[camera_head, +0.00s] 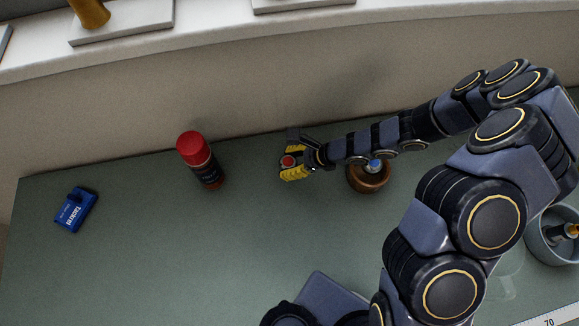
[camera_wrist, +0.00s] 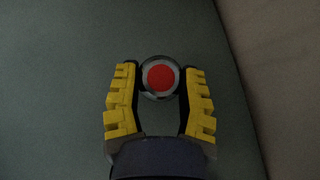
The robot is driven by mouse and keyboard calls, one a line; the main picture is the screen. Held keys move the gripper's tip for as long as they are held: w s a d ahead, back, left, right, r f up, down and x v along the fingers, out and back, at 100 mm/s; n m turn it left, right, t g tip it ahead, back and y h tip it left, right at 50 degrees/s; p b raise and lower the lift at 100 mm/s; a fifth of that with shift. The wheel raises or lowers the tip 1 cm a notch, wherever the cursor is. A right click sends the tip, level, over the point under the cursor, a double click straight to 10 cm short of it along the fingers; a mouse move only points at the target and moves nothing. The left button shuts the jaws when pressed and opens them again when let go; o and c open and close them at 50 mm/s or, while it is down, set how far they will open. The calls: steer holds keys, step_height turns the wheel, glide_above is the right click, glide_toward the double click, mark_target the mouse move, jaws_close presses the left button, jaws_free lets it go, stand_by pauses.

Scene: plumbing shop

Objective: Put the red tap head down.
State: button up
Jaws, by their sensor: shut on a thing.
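The red tap head (camera_head: 288,161) is between the yellow-padded fingers of my gripper (camera_head: 294,164), near the back edge of the green table (camera_head: 265,240). In the wrist view the tap head (camera_wrist: 161,78) shows as a red disc with a grey metal rim. The two fingers of my gripper (camera_wrist: 160,90) are shut on it from both sides at their tips. Green surface lies behind it in that view. I cannot tell whether its underside touches the table.
A dark bottle with a red cap (camera_head: 203,160) stands left of my gripper. A blue box (camera_head: 76,209) lies at the far left. A wooden bowl (camera_head: 369,178) with a blue-topped thing sits right, partly under my arm. A grey-blue pot (camera_head: 549,247) is far right.

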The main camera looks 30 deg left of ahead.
steer(key=shift+f, duration=1.75)
steer(key=shift+f, duration=0.15)
steer(key=o, duration=1)
steer(key=shift+c, duration=0.2)
steer(key=v, duration=1.2)
